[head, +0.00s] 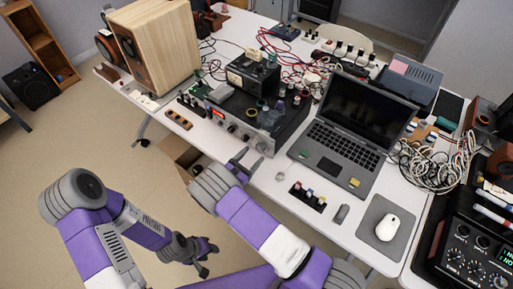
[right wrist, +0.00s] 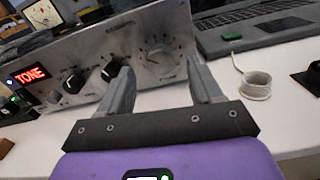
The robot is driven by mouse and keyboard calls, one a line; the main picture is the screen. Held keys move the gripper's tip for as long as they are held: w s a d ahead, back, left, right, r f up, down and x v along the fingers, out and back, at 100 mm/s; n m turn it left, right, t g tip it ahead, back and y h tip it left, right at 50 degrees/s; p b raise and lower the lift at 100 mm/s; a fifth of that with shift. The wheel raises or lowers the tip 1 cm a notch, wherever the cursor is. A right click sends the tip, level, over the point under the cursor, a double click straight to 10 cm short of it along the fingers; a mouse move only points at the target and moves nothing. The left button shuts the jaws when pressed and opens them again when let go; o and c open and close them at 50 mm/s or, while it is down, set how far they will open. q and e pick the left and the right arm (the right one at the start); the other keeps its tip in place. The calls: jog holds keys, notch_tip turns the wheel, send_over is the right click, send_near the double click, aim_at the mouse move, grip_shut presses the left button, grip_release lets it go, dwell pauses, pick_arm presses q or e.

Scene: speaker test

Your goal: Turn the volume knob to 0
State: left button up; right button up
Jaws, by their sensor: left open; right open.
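A silver amplifier (head: 240,132) stands near the table's front edge, its knob panel facing me. In the right wrist view its panel (right wrist: 135,35) shows a red "TONE" display, two black knobs (right wrist: 110,68) (right wrist: 73,82) and a larger silver knob (right wrist: 158,58) with a dial scale. The small labels are too blurred to tell which is the volume knob. My right gripper (head: 240,165) is open and empty in front of the panel. In its wrist view the fingers (right wrist: 162,82) point at the panel, the silver knob showing between them. My left gripper (head: 207,260) is open and empty, low over the floor.
A laptop (head: 345,135) stands right of the amplifier. A wire spool (right wrist: 256,85) lies on the table (head: 262,190) right of my right gripper. A wooden speaker (head: 158,45) stands at the left. Tangled cables (head: 435,160) and a mouse (head: 387,227) lie to the right.

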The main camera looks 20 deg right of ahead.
aim_at(259, 149)
jog(key=shift+x, duration=2.05)
jog(key=c, duration=1.1)
jog(key=shift+o, duration=0.2)
